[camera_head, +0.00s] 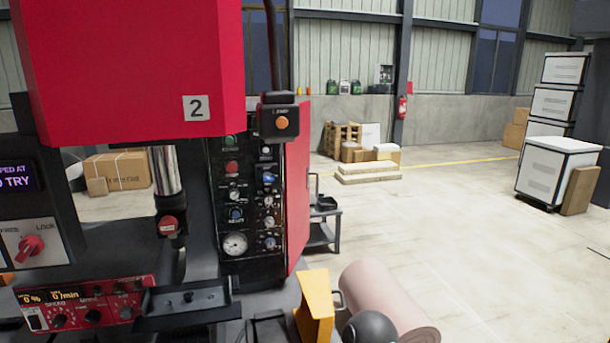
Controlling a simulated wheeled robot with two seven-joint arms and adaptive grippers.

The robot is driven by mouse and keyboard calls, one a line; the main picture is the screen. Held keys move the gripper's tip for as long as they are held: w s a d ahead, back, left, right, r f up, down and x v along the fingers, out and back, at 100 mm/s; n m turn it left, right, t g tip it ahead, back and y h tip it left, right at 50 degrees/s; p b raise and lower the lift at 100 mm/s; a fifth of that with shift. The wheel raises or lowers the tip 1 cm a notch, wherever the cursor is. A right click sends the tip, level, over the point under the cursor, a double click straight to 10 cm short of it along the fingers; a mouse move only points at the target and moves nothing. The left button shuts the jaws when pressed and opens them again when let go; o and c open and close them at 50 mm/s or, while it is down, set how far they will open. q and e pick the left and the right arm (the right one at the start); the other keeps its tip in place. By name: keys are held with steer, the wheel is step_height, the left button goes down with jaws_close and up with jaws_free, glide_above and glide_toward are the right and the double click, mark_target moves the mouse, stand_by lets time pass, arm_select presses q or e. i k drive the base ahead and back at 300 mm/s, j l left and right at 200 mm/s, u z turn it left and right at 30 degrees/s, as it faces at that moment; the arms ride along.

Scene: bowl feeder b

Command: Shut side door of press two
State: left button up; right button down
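Press two (130,70) is the large red machine at the left, marked with a "2" label. A black panel with gauges, knobs and buttons (247,205) faces me on its right side. A tall narrow red panel, which looks like the side door (297,185), stands at the right edge of that black panel, seen nearly edge-on. It appears to stand out at an angle, but I cannot tell how far open it is. Its lower part ends near the yellow piece. Neither of my grippers is in view.
A yellow piece (315,303), a dark rounded object (370,328) and a pinkish cylinder (390,300) are at the bottom centre. A dark cart (322,225) stands just behind the red panel. An orange-button box (280,121) juts out above. Open floor (450,230) lies right.

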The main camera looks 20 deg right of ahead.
mark_target(296, 173)
steer(key=l+u, duration=0.25)
steer(key=l, duration=0.4)
steer(key=l+u, duration=0.2)
steer(key=l, duration=0.4)
steer(key=k+l+u, duration=0.1)
steer(key=l+u, duration=0.15)
steer(key=l, duration=0.4)
steer(key=k+l+u, duration=0.1)
steer(key=l+u, duration=0.15)
steer(key=l, duration=0.35)
